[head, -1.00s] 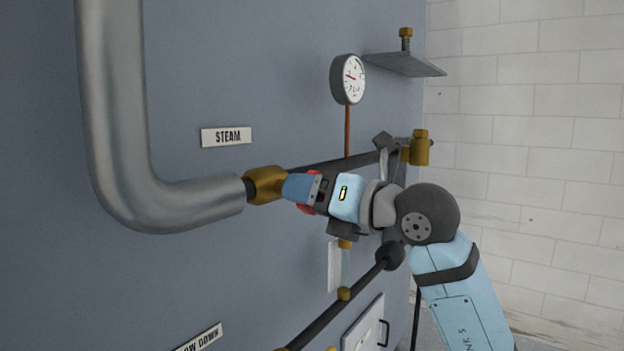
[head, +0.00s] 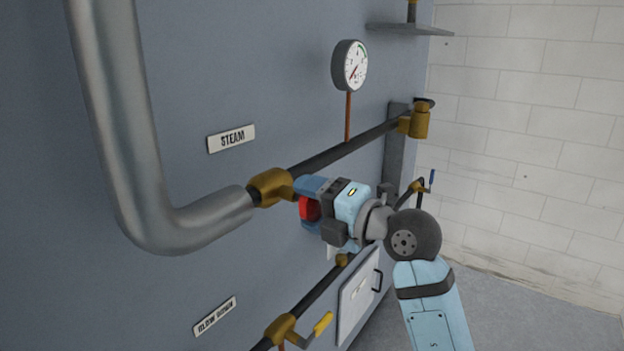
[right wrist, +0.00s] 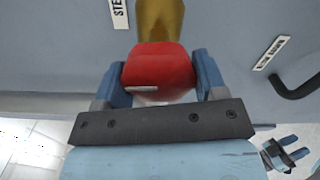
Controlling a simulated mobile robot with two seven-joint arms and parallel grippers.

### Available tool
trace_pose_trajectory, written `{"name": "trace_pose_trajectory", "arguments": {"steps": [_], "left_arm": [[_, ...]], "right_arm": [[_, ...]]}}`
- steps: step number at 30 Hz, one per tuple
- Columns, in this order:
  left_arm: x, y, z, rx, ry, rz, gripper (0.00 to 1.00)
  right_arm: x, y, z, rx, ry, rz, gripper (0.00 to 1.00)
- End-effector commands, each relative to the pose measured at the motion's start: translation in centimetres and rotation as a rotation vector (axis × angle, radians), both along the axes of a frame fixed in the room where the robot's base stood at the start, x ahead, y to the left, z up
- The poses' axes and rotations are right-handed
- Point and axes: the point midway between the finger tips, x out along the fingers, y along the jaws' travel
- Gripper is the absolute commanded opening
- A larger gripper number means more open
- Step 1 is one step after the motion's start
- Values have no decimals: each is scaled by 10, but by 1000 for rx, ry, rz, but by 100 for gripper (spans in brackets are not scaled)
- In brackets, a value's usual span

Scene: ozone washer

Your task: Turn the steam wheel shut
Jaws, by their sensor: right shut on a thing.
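The red steam wheel (head: 309,208) sits at the brass steam valve (head: 271,186) on the dark pipe, below the STEAM label (head: 232,138). My right gripper (head: 306,205) is shut on the wheel; its blue fingers hide much of it in the head view. In the right wrist view the red wheel (right wrist: 157,68) lies between the two blue fingers of my right gripper (right wrist: 159,80), with the brass valve body (right wrist: 160,20) beyond it. In the right wrist view another gripper, seemingly my left one (right wrist: 282,152), shows small at the lower right, with its two blue fingers apart.
A thick grey pipe (head: 135,150) bends into the valve from the left. A pressure gauge (head: 350,65) stands above the dark pipe. Below are a yellow-handled valve (head: 285,328) and a white panel (head: 358,295) with a black handle. Floor to the right is clear.

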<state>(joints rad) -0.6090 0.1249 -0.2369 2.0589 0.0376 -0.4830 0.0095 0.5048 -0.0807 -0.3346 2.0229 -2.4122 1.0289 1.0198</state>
Motion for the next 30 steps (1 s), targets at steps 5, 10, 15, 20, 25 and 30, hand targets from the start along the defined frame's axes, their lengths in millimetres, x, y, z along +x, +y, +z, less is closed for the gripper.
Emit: {"name": "trace_pose_trajectory", "arguments": {"steps": [5, 10, 15, 20, 25, 30], "left_arm": [[0, 0, 9, -2, 7, 10, 43], [2, 0, 15, 0, -12, 9, 43], [2, 1, 14, 5, -13, 5, 43], [1, 4, 13, 14, -12, -3, 43], [1, 5, 12, 18, -11, -6, 43], [0, 3, 12, 15, -10, -5, 43]], "right_arm": [[0, 0, 3, 37, 49, 0, 41], [0, 0, 1, 51, 69, 0, 41], [0, 0, 0, 55, 74, 0, 41], [0, 0, 0, 54, 73, 0, 42], [0, 0, 0, 54, 73, 0, 86], [0, 0, 0, 54, 72, 0, 91]]}}
